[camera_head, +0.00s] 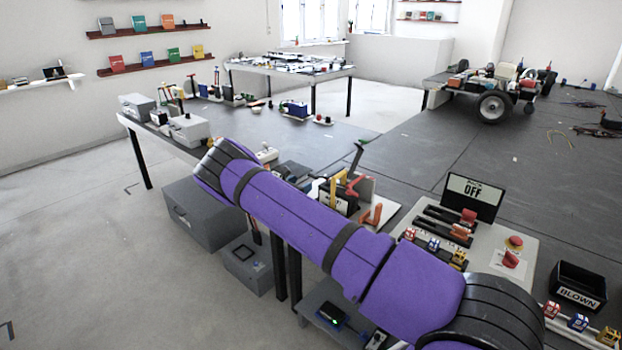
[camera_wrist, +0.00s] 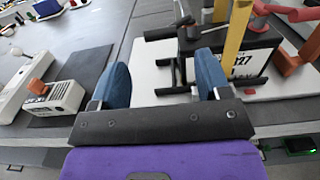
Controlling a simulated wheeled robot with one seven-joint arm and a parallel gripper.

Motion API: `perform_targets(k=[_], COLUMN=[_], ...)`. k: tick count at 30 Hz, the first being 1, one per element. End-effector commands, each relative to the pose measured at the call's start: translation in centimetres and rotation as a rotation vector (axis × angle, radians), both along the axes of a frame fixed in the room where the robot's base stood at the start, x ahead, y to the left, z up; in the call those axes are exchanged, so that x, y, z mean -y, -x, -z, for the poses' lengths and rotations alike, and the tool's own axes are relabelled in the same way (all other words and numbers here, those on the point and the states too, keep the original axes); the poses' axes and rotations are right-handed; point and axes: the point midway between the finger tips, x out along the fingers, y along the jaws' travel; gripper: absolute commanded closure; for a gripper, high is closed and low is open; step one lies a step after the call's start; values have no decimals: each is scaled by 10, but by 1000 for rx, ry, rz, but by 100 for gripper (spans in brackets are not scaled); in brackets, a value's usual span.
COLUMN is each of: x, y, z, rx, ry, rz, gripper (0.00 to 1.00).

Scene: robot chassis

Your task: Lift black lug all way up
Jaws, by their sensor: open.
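My gripper (camera_wrist: 163,62) shows in the wrist view with its two blue fingers wide apart and nothing held between them. Just beyond the fingers stands a black-framed unit (camera_wrist: 258,40) with a white label ending in "27", a yellow upright strap and a red part on top. Thin black bars (camera_wrist: 163,34) reach left from it into the space ahead of the fingers. I cannot tell for certain which black piece is the lug. In the head view the unit (camera_head: 338,197) stands on the bench beyond my purple arm, which hides my gripper.
An orange clamp (camera_head: 372,215) is right of the unit. A white box with an orange switch (camera_wrist: 58,97) lies left of my gripper. A panel with an "OFF" screen (camera_head: 472,195) and a "BLOWN" bin (camera_head: 578,287) are at the right.

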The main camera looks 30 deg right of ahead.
Motion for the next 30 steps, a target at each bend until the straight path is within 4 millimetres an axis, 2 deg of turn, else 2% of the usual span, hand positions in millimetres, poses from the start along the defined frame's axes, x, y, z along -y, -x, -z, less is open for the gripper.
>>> perform_targets(k=[1,6,12,25,30], x=[11,38,60,67,67], y=[-3,-13,-21,-24,-24], z=[0,0,0,0,0], rx=[0,0,0,0,0], ry=[0,0,-1,-1,-1], rz=[2,2,1,0,0], gripper=[30,30,30,30,69])
